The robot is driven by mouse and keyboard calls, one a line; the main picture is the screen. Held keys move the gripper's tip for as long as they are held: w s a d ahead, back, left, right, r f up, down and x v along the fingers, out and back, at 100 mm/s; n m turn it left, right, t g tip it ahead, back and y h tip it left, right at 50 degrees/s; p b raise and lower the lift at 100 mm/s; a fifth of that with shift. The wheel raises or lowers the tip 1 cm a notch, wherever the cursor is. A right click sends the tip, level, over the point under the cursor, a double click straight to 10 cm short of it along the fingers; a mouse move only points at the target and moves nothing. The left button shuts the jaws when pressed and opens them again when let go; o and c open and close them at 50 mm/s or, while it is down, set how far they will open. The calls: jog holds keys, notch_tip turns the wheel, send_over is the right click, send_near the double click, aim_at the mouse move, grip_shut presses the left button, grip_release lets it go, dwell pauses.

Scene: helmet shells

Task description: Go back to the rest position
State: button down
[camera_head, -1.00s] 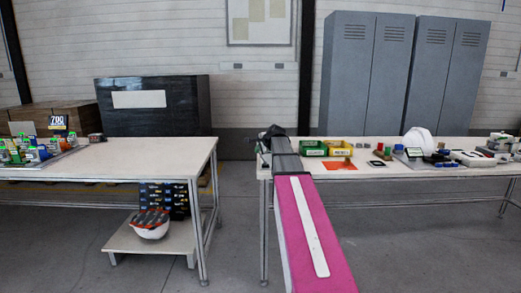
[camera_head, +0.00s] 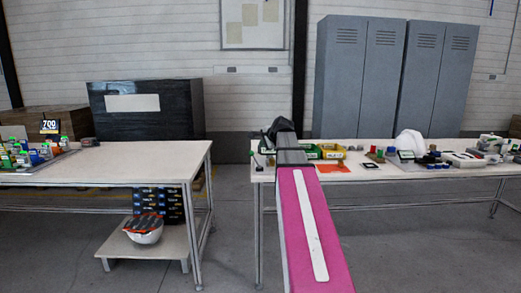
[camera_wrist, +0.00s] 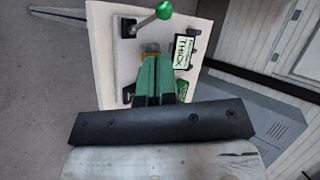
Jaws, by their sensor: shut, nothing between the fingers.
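My gripper (camera_wrist: 152,58) shows in the wrist view with its two green-and-black fingers together and nothing between them. It is over the left end of the right-hand table (camera_wrist: 105,18). In the head view my arm reaches forward over the near left corner of that table (camera_head: 390,172), and its dark end hides the gripper's fingers. A green-knobbed lever (camera_wrist: 164,10) stands beyond the fingertips in the wrist view. A green bin labelled THICK (camera_wrist: 183,52) is just right of the fingers, partly hidden lower down.
A green bin (camera_head: 331,152), a yellow bin, an orange sheet (camera_head: 332,168) and a white helmet shell (camera_head: 411,142) are on the right table. The left table (camera_head: 120,160) carries small parts; a helmet (camera_head: 143,228) sits on its lower shelf. Open floor lies between the tables.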

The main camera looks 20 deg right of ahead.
jog(key=s+a+f+n+g, duration=0.2)
jog(key=s+a+f, duration=0.15)
jog(key=f, duration=0.45)
jog(key=s+a+f+n+g, duration=0.2)
jog(key=s+a+f+n, duration=0.15)
jog(key=f, duration=0.45)
jog(key=s+a+f+n+g, duration=0.2)
jog(key=s+a+f, duration=0.15)
jog(key=f, duration=0.45)
jog(key=s+a+f+n+g+h, duration=0.1)
jog(key=s+a+f+n+g, duration=0.1)
jog(key=s+f, duration=0.6)
jog(key=s+a+f+n+g+h, duration=0.1)
jog(key=s+a+f+n+g, duration=0.1)
jog(key=s+a+f+n, duration=0.2)
jog(key=s+f+n, duration=0.2)
jog(key=s+f, duration=0.2)
jog(key=f, duration=0.2)
jog(key=shift+s+a+g, duration=0.2)
jog(key=shift+a+g, duration=0.05)
jog(key=shift+g, duration=0.05)
